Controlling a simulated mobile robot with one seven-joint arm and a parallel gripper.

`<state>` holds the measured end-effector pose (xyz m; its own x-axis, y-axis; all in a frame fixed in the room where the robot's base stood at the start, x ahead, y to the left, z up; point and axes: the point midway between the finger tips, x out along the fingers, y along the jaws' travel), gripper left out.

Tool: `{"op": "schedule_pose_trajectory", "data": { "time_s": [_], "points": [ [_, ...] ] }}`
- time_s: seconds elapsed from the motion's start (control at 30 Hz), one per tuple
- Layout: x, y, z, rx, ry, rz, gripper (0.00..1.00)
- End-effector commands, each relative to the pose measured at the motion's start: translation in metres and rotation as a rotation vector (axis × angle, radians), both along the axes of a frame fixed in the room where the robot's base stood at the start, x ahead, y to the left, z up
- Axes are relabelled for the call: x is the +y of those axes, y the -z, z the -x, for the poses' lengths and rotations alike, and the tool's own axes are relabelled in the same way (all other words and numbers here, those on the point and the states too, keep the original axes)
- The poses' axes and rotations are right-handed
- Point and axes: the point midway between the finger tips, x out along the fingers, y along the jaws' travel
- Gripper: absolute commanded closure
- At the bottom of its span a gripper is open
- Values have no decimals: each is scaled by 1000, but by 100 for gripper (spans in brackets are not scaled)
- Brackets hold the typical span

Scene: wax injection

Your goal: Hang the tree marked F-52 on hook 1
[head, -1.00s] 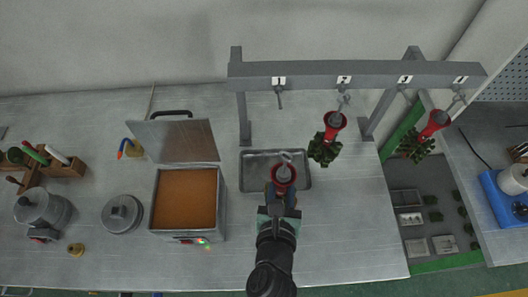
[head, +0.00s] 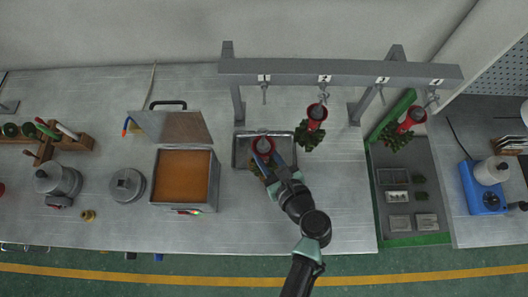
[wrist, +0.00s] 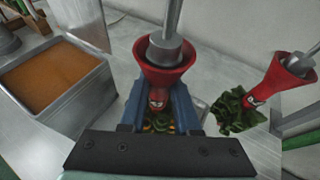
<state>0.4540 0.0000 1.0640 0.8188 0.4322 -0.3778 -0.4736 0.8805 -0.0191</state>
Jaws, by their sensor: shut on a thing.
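My gripper (head: 266,158) is shut on a tree with a red funnel-shaped cup (head: 263,146) and green parts below. In the wrist view my gripper (wrist: 160,105) has its blue fingers on either side of the red cup (wrist: 163,78), with a grey rod rising from it. The held tree is over the metal tray (head: 237,162); I cannot tell its height. Its label is too small to read. Hook 1 (head: 264,96) hangs empty from the grey rail, behind the held tree. Another red tree (head: 316,113) hangs at hook 2.
Hook 3 (head: 382,96) is empty. A tree (head: 411,118) hangs at hook 4 on the right. The open wax tank (head: 184,178) stands left of the tray. A green-edged bin (head: 403,235) is at the right. The front table middle is clear.

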Motion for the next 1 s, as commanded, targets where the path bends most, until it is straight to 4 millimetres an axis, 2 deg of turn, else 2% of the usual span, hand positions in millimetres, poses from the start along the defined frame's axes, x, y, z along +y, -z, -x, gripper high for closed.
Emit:
{"op": "schedule_pose_trajectory", "data": {
  "time_s": [1.0],
  "points": [
    [0, 5, -63, -4, 1, 2, 100]
  ]
}}
